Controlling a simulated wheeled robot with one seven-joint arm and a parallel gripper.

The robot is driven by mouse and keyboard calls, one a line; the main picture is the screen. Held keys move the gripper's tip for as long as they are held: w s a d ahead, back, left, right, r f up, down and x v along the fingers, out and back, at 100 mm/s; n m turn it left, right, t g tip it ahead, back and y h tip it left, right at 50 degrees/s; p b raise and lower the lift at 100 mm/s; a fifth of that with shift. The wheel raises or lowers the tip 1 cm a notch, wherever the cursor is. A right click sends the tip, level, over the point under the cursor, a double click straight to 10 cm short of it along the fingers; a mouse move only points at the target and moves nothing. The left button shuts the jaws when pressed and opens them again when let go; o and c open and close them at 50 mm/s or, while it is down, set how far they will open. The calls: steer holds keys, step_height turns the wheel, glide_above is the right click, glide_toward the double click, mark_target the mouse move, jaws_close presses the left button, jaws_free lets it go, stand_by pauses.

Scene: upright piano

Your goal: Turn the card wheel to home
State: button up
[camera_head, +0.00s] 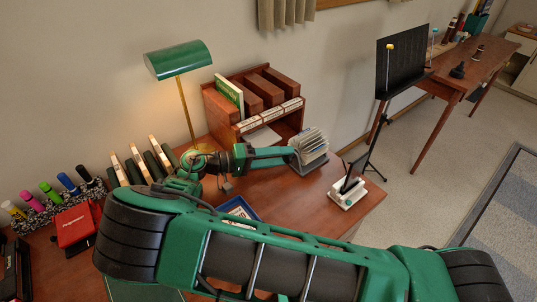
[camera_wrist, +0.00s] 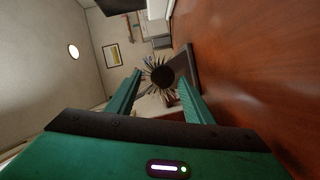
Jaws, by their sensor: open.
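The card wheel (camera_head: 312,143) is a rotary file with a fan of pale cards on a dark base, standing on the desk at the right of the wooden organizer. In the wrist view the card wheel (camera_wrist: 148,82) shows edge-on, with its round black knob (camera_wrist: 163,77) facing me. My gripper (camera_head: 287,155) reaches toward the wheel's left side. In the wrist view my gripper (camera_wrist: 160,77) is open, with the knob between the two green fingers in the picture. I cannot tell whether the fingers touch it.
A wooden organizer (camera_head: 223,103) and a green lamp (camera_head: 179,60) stand behind my arm. A white stapler-like item (camera_head: 347,194) stands in front of the wheel, near the desk's right edge. A blue tray (camera_head: 240,210) lies below my arm. A black music stand (camera_head: 403,62) is beyond.

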steer(key=o, duration=0.4)
steer(key=r, duration=0.2)
steer(key=a+r, duration=0.1)
steer(key=r, duration=0.1)
steer(key=shift+s, duration=0.25)
steer(key=shift+c, duration=0.2)
steer(key=s+a+r, duration=0.6)
steer(key=s+a, duration=0.1)
steer(key=shift+s+a+r, duration=0.15)
steer(key=shift+s+a, duration=0.05)
steer(key=shift+s, duration=0.05)
steer(key=c, duration=0.4)
steer(key=shift+o, duration=0.2)
